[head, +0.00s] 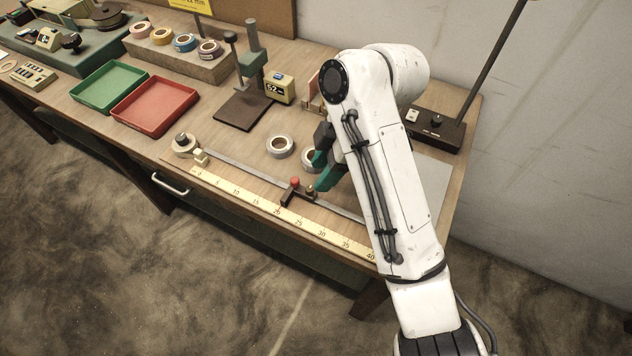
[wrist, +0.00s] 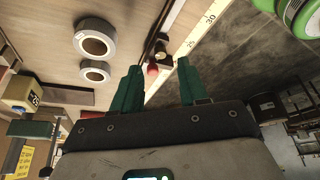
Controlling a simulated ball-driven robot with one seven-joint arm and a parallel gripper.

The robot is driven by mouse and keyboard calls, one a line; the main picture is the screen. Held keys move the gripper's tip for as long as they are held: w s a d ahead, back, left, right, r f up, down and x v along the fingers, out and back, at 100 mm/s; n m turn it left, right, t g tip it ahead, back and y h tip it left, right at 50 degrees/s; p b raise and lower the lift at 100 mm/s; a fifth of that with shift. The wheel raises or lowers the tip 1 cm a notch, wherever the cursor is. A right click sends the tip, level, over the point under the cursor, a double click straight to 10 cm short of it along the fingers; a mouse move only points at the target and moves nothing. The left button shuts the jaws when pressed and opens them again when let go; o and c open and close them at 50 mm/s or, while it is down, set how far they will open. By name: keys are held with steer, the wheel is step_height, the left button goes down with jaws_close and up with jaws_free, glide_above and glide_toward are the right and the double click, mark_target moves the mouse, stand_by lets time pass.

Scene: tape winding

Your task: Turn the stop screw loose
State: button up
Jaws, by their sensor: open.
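The dark stop block (head: 287,199) sits on the metal rail (head: 245,178) beside the yellow scale (head: 222,187), near the 20 to 25 marks. I cannot tell which of the two is the stop screw. My gripper (head: 318,173) has green fingers, open and empty, above and just behind the stop.
Two grey tape rolls (head: 280,146) lie on the bench behind the rail, one partly hidden by my gripper. A red tray (head: 154,105) and a green tray (head: 109,86) lie left. A yellow display box (head: 279,88) stands behind. A post stands at the back right.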

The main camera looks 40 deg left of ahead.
mark_target(311, 188)
steer(key=shift+x, duration=2.3)
jaws_close()
